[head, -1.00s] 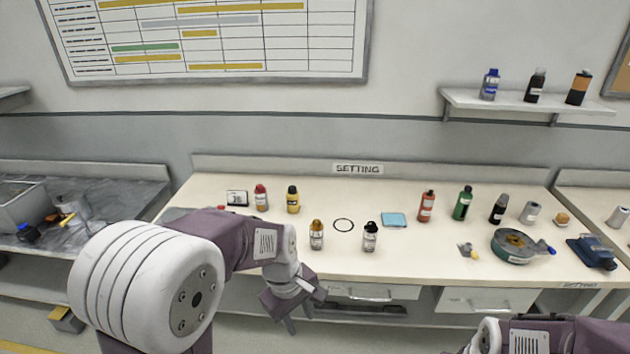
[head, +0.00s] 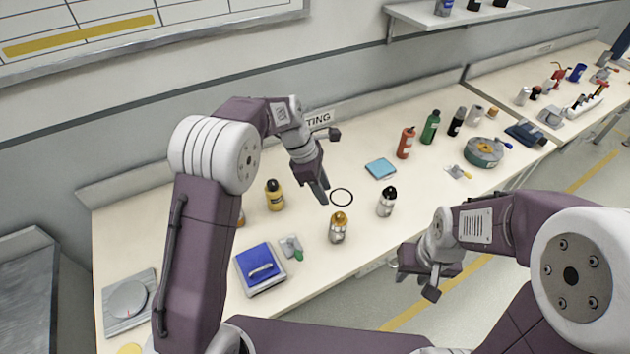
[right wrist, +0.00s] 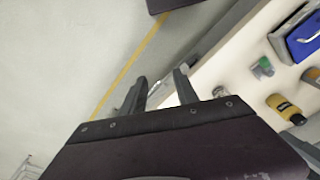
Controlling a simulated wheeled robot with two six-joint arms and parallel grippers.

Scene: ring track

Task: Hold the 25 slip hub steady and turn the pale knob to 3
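A grey square plate (head: 113,290) with a pale round disc (head: 128,299) on it lies at the bench's left end; the disc bears a small red mark. A round grey-green drum (head: 485,152) with a blue knob stands toward the right. No label reading 25 or 3 is legible, so I cannot tell which thing is the slip hub or confirm the pale knob. My left gripper (head: 320,193) hangs over the bench beside a black ring, its fingers close together with nothing visible between them. My right gripper (head: 418,286) is open and empty in front of the bench, also in the right wrist view (right wrist: 160,90).
A blue box with a handle (head: 260,268) and a small grey piece with a green knob (head: 292,248) lie left of centre. A yellow bottle (head: 275,195), an amber-capped bottle (head: 339,227) and a black-capped bottle (head: 387,201) stand near my left gripper. A blue pad (head: 380,169) lies behind.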

